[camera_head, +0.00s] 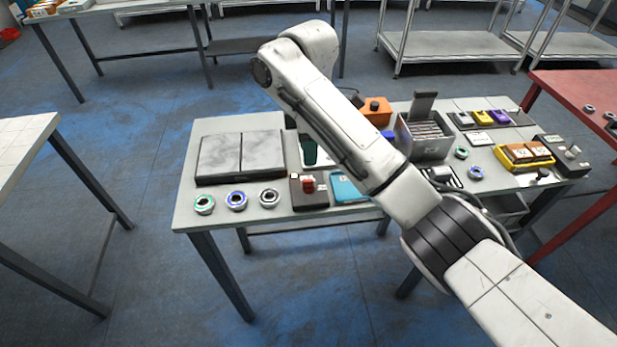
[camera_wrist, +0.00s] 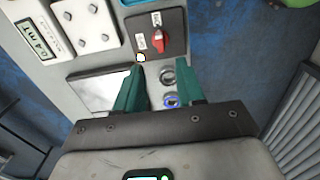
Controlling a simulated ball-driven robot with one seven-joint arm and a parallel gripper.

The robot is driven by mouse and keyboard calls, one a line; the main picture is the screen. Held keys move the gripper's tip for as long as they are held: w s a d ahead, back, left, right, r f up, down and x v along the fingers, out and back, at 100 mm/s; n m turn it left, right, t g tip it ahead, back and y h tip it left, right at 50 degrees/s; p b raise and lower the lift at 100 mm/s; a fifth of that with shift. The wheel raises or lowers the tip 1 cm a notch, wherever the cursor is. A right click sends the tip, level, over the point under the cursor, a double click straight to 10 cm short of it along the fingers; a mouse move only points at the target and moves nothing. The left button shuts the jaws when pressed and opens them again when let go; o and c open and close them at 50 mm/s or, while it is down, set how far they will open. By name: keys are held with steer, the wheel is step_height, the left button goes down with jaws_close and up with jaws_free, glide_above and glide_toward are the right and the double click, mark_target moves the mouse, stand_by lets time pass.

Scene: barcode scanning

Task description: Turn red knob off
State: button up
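The red knob (camera_wrist: 158,40) sits on a dark box (camera_wrist: 174,20) with two small white labels, near the top of the wrist view. In the head view the red knob (camera_head: 308,184) is on the dark box (camera_head: 318,199) at the table's front edge. My gripper (camera_wrist: 163,68) has two green fingers spread apart with nothing between them. In the wrist view the fingertips point toward the box and appear just short of the knob. In the head view only a green part of my gripper (camera_head: 309,150) shows, and the arm hides the rest.
Metal rings (camera_head: 269,197) lie left of the box, and a blue device (camera_head: 350,187) stands right of it. A grey marbled panel (camera_head: 240,155) lies at the table's left.

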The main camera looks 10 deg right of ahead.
mark_target(309, 180)
step_height(309, 180, down, 9)
steer(key=shift+f+b, duration=0.15)
steer(key=shift+b, duration=0.2)
jaws_close()
stand_by(0.3)
